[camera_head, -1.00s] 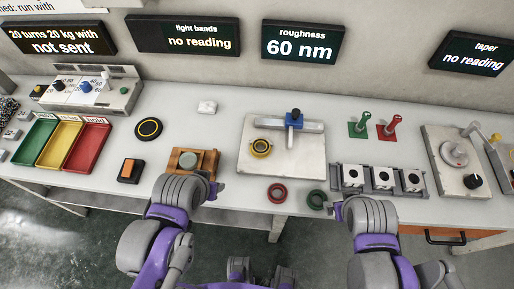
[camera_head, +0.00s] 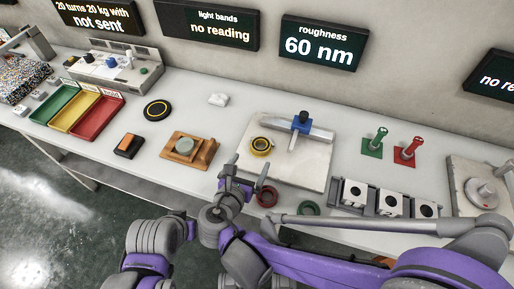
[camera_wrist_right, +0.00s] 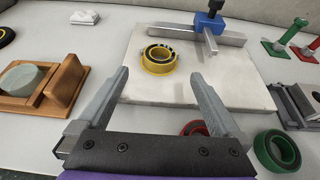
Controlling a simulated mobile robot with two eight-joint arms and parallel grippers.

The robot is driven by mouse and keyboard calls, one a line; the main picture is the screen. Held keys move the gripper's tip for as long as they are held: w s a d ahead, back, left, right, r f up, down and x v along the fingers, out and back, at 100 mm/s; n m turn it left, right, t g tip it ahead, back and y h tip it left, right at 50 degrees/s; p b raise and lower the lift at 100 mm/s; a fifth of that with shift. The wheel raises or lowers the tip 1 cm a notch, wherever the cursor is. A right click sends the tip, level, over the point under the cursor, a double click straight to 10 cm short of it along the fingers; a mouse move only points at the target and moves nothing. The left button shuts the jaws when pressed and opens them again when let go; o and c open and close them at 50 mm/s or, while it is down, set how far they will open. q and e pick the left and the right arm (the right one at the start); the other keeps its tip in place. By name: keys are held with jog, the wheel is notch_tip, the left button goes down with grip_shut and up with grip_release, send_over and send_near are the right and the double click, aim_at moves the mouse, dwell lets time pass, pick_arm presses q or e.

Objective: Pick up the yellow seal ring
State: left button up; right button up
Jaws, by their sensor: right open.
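The yellow seal ring (camera_head: 260,146) lies on the left part of the pale square plate (camera_head: 285,175). My right gripper (camera_head: 246,174) is open and empty, on the near side of the ring. In the right wrist view its two fingers (camera_wrist_right: 160,76) point toward the ring, which appears just beyond and between the tips. My left arm is folded low at the picture's bottom, and its jaws are not clear.
A blue-topped stop with a grey bar (camera_head: 301,124) stands behind the ring. A red ring (camera_head: 267,197) and a green ring (camera_head: 309,208) lie in front of the plate. A wooden stand with a green disc (camera_head: 190,148) is left. White blocks (camera_head: 388,201) sit right.

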aim_at(263, 141)
jog(key=x, duration=0.9)
jog(key=shift+w+d+f, duration=0.1)
jog(key=shift+w+f, duration=0.05)
jog(key=shift+w, duration=0.15)
jog(key=shift+c, duration=0.2)
jog(key=c, duration=1.4)
